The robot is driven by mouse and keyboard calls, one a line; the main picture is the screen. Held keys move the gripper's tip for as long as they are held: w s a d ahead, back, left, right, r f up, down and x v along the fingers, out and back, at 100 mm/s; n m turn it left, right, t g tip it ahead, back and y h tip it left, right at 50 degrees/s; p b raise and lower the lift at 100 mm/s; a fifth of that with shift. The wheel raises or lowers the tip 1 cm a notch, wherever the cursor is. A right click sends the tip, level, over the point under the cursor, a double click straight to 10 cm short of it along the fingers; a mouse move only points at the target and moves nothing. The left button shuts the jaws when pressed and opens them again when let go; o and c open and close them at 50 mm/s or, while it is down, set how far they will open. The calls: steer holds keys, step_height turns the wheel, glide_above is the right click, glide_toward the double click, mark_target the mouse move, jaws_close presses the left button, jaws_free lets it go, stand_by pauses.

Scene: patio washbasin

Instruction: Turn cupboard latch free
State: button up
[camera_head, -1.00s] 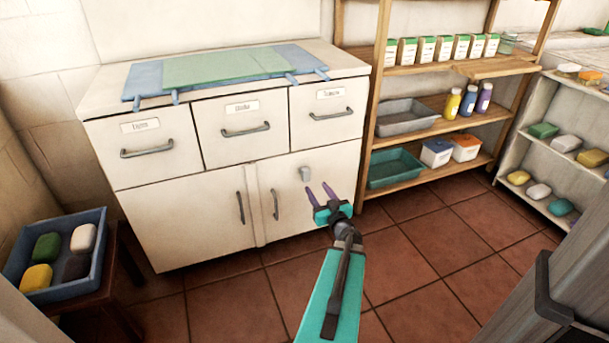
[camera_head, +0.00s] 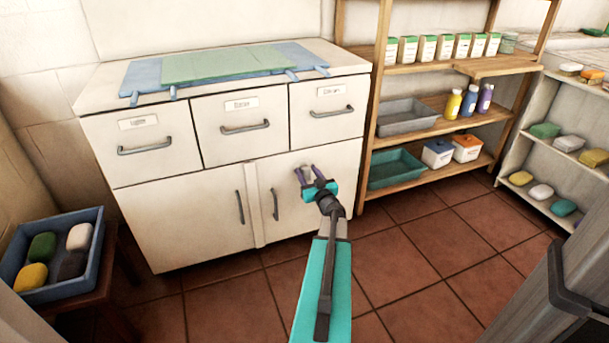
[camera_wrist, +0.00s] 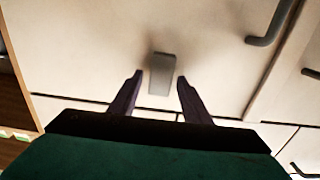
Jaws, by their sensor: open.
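The white cupboard (camera_head: 190,220) has two lower doors below three drawers. The latch is a small grey block on the right door, clear in the wrist view (camera_wrist: 162,74). It stands with its long side running roughly up and down in that picture. My gripper (camera_head: 305,171) is in front of the right door at the latch, which it mostly hides in the head view. In the wrist view my gripper (camera_wrist: 160,80) is open, with one dark purple finger on each side of the latch. Gaps show between the fingers and the latch; how deep they reach is unclear.
Door handles (camera_head: 239,206) and (camera_head: 275,204) sit left of my gripper. A wooden shelf (camera_head: 440,145) with bottles and tubs stands right of the cupboard. A blue tray of soaps (camera_head: 97,250) is at lower left. The tiled floor (camera_head: 410,265) is clear in front.

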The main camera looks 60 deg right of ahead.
steer(key=shift+w+d, duration=0.25)
steer(key=shift+w, duration=0.15)
